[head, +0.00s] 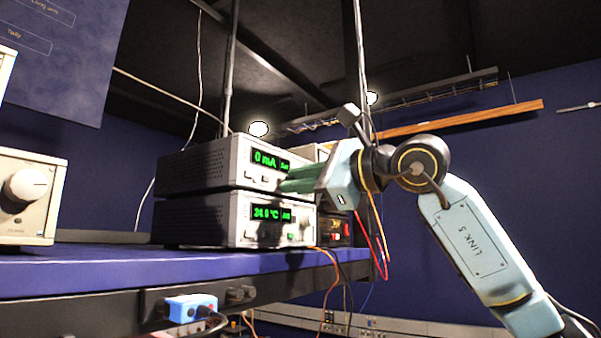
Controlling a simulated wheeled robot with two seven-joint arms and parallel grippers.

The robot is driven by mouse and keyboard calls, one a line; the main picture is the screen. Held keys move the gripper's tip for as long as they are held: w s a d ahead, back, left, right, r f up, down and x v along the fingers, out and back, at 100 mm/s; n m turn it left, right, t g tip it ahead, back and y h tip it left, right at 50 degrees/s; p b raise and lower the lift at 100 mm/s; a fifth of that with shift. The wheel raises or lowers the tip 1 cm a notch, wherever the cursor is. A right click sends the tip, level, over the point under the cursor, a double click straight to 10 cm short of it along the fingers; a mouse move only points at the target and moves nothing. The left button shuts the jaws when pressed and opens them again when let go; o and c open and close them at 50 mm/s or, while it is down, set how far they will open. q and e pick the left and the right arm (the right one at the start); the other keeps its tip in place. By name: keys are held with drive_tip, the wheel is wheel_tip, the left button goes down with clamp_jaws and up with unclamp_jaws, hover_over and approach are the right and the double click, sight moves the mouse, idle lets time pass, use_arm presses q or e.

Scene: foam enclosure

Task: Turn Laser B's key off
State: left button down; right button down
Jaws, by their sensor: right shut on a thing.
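Two stacked instrument boxes stand on the blue shelf. The upper box (262,166) shows a green "0 mA" readout, and the lower box (271,216) shows about "24.0 °C". I cannot read a label that tells which one is Laser B. My right gripper (287,186) comes in from the right, with its green fingers at the lower right of the upper box's front panel. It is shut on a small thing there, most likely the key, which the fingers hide. I cannot see which way the key is turned. My left gripper is not in view.
The blue shelf (95,268) has free room left of the stack. A cream instrument with a round knob (28,186) stands at far left. A dark unit with a red display (333,229) sits behind the stack's right side. Red and orange cables (377,240) hang below my right wrist.

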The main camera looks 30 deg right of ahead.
drive_tip(key=shift+n+p, duration=1.4)
drive_tip(key=shift+n, duration=2.3)
drive_tip(key=c, duration=1.3)
unclamp_jaws()
drive_tip(key=b+v, duration=0.3)
drive_tip(key=v, duration=1)
drive_tip(key=shift+s+d, duration=0.1)
drive_tip(key=shift+s, duration=0.1)
